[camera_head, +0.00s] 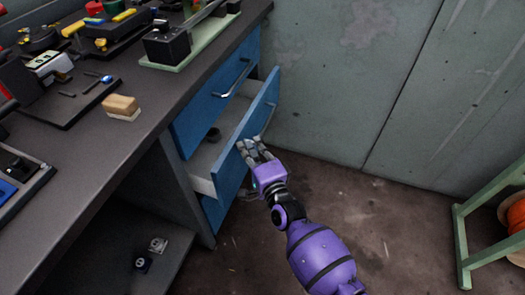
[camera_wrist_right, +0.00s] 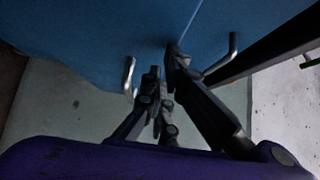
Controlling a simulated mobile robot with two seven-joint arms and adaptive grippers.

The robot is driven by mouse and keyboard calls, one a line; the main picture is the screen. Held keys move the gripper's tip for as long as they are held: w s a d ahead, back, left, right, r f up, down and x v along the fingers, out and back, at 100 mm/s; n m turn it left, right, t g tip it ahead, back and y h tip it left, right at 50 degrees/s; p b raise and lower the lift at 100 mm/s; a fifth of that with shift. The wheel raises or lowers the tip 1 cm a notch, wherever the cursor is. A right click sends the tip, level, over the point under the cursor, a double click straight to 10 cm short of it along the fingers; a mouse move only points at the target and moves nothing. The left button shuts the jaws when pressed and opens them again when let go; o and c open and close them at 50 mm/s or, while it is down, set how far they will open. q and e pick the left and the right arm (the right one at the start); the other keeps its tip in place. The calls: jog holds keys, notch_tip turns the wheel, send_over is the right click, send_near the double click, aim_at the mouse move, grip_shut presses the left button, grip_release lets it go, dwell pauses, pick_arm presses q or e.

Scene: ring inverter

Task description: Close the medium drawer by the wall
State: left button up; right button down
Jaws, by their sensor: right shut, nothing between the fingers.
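The medium drawer (camera_head: 229,172) is the blue-fronted one under the workbench, near the wall. Contact is hard to tell. My left gripper is out of view.
A shut blue drawer (camera_head: 206,112) is above, and another blue front (camera_head: 213,212) is below. The grey wall (camera_head: 330,90) is close behind the drawer. The bench top (camera_head: 150,150) holds tools and a brush. A green stand (camera_head: 463,240) with an orange reel is at right. Open floor lies between.

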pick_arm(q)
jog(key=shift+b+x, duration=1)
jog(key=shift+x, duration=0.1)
pick_arm(e)
jog(key=w+a, duration=0.2)
jog(key=a, duration=0.6)
jog(key=shift+a, duration=0.4)
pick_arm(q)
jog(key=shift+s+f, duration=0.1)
pick_arm(e)
jog(key=shift+w+a+r, duration=0.1)
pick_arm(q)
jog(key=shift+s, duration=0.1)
